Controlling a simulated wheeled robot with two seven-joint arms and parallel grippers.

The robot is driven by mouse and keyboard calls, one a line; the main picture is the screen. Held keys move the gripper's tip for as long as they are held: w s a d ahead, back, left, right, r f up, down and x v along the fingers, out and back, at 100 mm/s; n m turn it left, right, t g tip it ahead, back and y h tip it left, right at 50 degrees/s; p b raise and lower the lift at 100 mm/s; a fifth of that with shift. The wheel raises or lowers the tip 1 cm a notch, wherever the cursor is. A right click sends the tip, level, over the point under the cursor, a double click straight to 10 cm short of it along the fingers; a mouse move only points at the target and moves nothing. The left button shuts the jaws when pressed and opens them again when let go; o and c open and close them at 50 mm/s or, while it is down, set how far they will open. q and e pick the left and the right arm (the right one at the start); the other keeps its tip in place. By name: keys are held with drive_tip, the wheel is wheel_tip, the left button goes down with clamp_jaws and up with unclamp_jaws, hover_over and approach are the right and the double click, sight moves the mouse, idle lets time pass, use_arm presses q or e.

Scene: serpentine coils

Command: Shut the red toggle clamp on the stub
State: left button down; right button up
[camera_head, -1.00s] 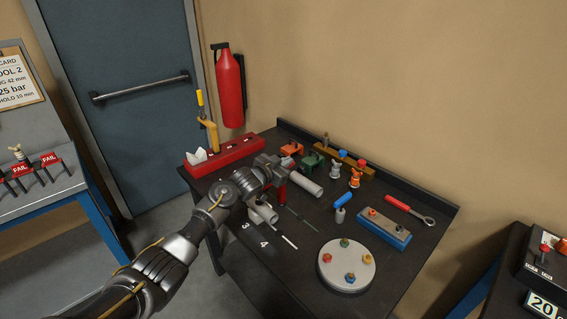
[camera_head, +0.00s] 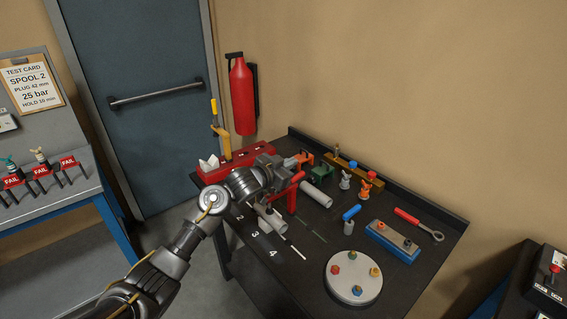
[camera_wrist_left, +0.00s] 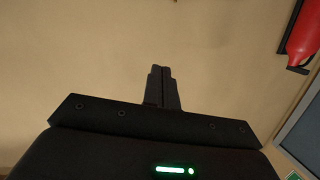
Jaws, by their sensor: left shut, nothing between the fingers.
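The red toggle clamp (camera_head: 292,201) stands on the dark bench beside my left gripper, in the head view. Its red arm shows just right of and below the gripper; the rest is partly hidden, and I cannot tell whether it is shut. Grey pipe pieces lie on both sides of it, one to the right (camera_head: 316,193) and one lower left (camera_head: 269,217); I cannot tell which is the stub. My left gripper (camera_head: 283,170) is shut and empty, over or against the clamp; contact is unclear. Its closed fingers (camera_wrist_left: 161,88) point at the wall in the wrist view.
A round plate (camera_head: 353,291) and blue block (camera_head: 392,242) occupy the front right. A fire extinguisher (camera_head: 242,95) hangs behind.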

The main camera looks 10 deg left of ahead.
use_arm(q)
drive_tip(key=s+r, duration=0.1)
drive_tip(key=s+a+r, duration=0.1)
drive_tip(key=shift+s+a+r, duration=0.2)
drive_tip(key=shift+s, duration=0.2)
